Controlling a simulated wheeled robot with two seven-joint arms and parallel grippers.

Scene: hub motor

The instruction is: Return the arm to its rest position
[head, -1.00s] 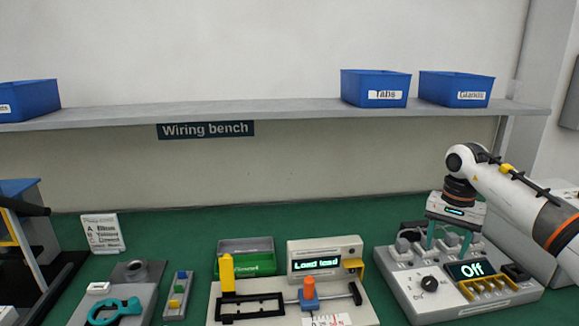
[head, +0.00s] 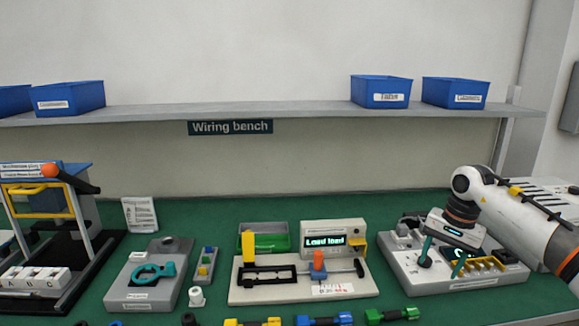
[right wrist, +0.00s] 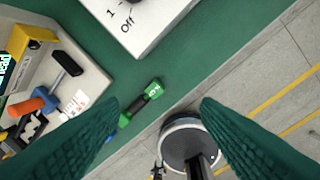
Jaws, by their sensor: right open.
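My right arm comes in from the right in the head view. My right gripper (head: 442,259) is open and empty, its two teal fingers apart in front of the grey switch console (head: 400,262). It hides part of the console's knob and display area. In the right wrist view the spread fingers (right wrist: 150,135) have nothing between them that they touch. Below them lie the bench's front edge, the floor and a green-and-black connector (right wrist: 143,100). My left gripper is not in view.
A tester with a "Load lead" display (head: 325,240) stands mid-bench. Yellow (head: 252,322), blue (head: 325,320) and green (head: 392,315) connectors lie along the front. A grey fixture with a teal ring (head: 150,272) is at left. Blue bins (head: 381,91) sit on the shelf (head: 300,110).

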